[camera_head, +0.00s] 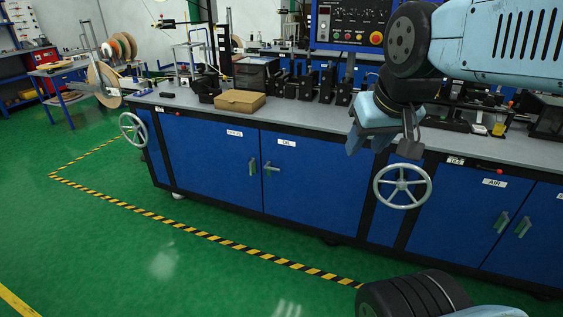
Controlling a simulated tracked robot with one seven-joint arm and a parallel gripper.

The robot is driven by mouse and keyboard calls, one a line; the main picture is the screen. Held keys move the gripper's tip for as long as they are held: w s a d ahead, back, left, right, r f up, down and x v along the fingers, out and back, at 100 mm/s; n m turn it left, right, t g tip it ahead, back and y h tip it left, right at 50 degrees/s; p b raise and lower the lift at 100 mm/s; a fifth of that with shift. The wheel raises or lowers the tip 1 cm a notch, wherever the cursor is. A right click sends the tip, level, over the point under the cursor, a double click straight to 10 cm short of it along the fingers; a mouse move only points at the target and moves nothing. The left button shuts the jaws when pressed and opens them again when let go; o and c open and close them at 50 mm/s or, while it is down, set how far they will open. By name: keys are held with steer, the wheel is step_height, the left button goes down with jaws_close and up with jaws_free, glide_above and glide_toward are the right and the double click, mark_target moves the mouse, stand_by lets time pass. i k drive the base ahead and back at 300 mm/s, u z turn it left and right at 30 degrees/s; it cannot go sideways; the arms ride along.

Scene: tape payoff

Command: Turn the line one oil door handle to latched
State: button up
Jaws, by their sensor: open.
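The blue door labelled OIL (315,180) is on the front of the long bench, left of my gripper. Its green handle (271,168) is near the door's left edge and lies nearly level, tilted slightly. The neighbouring door's handle (253,166), just left of it, stands upright. My gripper (368,143) is open and empty. It hangs in front of the bench top, up and to the right of the oil handle and well apart from it. No line number is readable on this door.
A grey handwheel (402,187) sticks out below and right of my gripper; another handwheel (133,129) is at the bench's left end. A cardboard box (240,101) and black devices stand on the bench top. Green floor with striped tape (200,233) lies clear in front.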

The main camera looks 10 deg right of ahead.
mark_target(266, 167)
steer(key=z, duration=0.15)
steer(key=i, duration=1.5)
steer(key=u, duration=0.75)
steer(key=k, duration=0.8)
steer(key=u, duration=0.2)
steer(key=i, duration=0.8)
steer(key=z, duration=0.1)
